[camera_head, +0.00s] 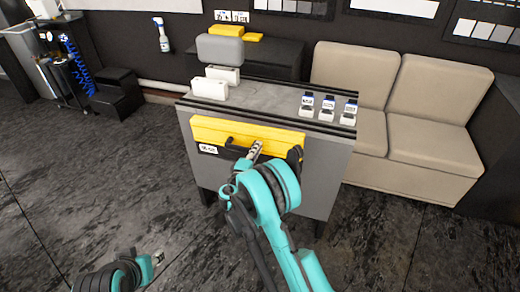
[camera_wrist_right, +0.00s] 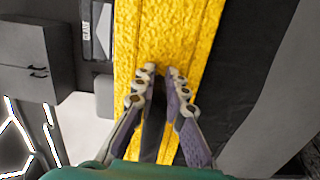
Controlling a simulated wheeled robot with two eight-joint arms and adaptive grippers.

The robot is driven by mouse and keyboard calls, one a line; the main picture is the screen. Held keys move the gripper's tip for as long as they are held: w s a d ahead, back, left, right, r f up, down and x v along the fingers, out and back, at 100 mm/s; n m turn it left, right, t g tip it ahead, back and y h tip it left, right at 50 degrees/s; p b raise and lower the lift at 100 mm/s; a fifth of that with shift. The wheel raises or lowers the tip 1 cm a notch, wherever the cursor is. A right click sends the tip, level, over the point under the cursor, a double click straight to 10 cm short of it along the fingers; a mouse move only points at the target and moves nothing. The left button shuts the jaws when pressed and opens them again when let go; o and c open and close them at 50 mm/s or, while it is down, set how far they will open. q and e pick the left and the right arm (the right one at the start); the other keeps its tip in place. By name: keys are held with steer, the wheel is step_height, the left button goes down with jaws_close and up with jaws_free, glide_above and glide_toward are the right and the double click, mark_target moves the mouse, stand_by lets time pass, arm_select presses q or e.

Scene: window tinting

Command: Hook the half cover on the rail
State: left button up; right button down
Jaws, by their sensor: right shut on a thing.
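The yellow half cover (camera_head: 225,131), a long panel with a black handle, is in front of the grey counter, just below its front edge. It fills the middle of the right wrist view (camera_wrist_right: 150,35). My right gripper (camera_head: 257,149) is shut on the handle (camera_wrist_right: 153,120), its fingers on both sides of it. The black rail (camera_head: 270,119) runs along the counter's front top edge, above the cover. I cannot tell whether the cover touches the rail. My left gripper (camera_head: 158,258) is low at the bottom left, away from the counter; its jaw opening is unclear.
The counter top (camera_head: 262,97) carries white boxes (camera_head: 209,88) at the left and small labelled bottles (camera_head: 328,106) at the right. A beige sofa (camera_head: 400,120) stands close on the right. Black steps (camera_head: 118,95) stand at the left. The dark floor in front is open.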

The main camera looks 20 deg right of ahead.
steer(key=shift+s+d, duration=0.1)
steer(key=shift+d, duration=0.3)
steer(key=shift+f+x, duration=0.15)
steer(key=shift+x, duration=2.75)
steer(key=shift+f+x, duration=0.15)
steer(key=shift+x, duration=2.75)
steer(key=shift+w+a+f, duration=0.1)
steer(key=shift+f, duration=0.55)
steer(key=shift+w+a+f, duration=0.1)
steer(key=shift+f, duration=0.55)
steer(key=c, duration=1.5)
jaws_free()
